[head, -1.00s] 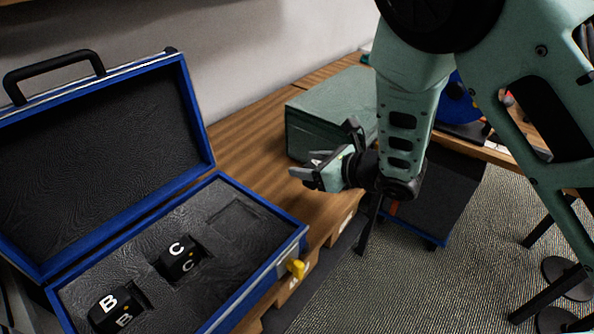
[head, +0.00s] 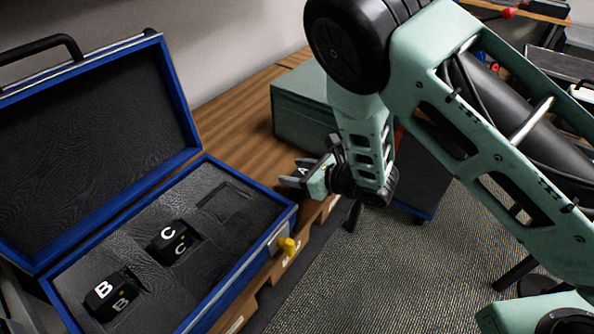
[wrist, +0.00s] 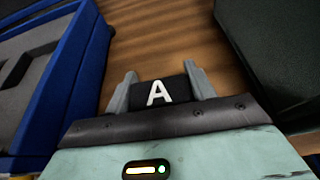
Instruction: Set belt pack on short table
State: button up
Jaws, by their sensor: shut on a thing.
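The belt pack (wrist: 158,93), a small black block marked with a white A, is between the two grey fingers of my gripper (wrist: 160,86) in the wrist view. In the head view my gripper (head: 292,176) is above the front edge of the wooden bench, right of the open blue case, shut on the pack. The pack is mostly hidden there. I cannot tell which surface is the short table.
The blue case (head: 294,215) holds packs C (head: 170,240) and B (head: 108,294), plus an empty slot (head: 226,199). A green box (head: 300,108) stands behind my gripper on the bench (head: 235,118).

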jog(key=o, duration=1.1)
jog(key=shift+f, duration=0.1)
jog(key=shift+c, duration=0.2)
